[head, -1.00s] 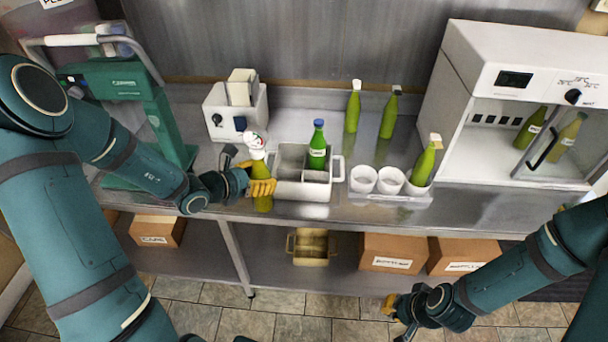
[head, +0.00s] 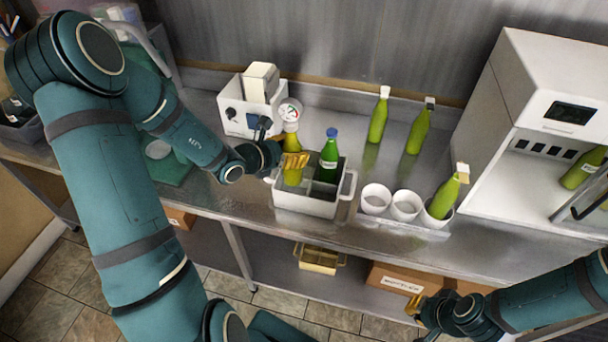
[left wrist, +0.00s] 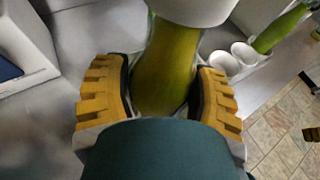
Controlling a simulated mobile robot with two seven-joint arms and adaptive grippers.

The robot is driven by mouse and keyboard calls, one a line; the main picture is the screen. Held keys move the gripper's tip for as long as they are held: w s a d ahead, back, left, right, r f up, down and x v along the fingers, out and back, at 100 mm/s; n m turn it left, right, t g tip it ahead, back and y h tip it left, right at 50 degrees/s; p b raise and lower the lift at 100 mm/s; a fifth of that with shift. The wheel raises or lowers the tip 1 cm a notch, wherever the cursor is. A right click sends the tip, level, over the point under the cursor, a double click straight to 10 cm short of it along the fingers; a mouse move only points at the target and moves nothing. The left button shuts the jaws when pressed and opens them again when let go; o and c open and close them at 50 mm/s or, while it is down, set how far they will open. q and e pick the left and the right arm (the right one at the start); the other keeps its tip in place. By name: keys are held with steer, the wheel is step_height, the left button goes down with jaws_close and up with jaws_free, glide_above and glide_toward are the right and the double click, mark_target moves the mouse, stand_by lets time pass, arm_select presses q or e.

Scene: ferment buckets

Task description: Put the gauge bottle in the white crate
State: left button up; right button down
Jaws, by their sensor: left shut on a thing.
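The gauge bottle (head: 292,142), yellow-green with a round dial on top, is upright at the left compartment of the white crate (head: 305,205). Its lower end is at or just inside the compartment; I cannot tell whether it touches the floor. My left gripper (head: 296,161) is shut on the bottle's body from the left. The left wrist view shows the yellow fingers (left wrist: 160,100) on both sides of the green bottle (left wrist: 166,62). A green bottle with a blue cap (head: 328,158) stands in the crate's right compartment. My right gripper (head: 418,312) is low, in front of the counter, apart from everything.
White cups (head: 376,199) stand right of the crate, one holding a tilted green bottle (head: 443,197). Two green bottles (head: 379,120) (head: 418,132) stand behind. A white device (head: 252,103) stands behind left, and a white cabinet (head: 540,110) at right. Boxes lie on the lower shelf.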

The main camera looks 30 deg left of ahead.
mark_target(293, 170)
arm_select(q)
step_height(293, 170, down, 8)
steer(key=shift+w+r, duration=0.15)
steer(key=shift+r, duration=0.1)
stand_by(0.4)
steer(key=o, duration=1.3)
steer(key=shift+f+b, duration=0.15)
steer(key=shift+b, duration=0.15)
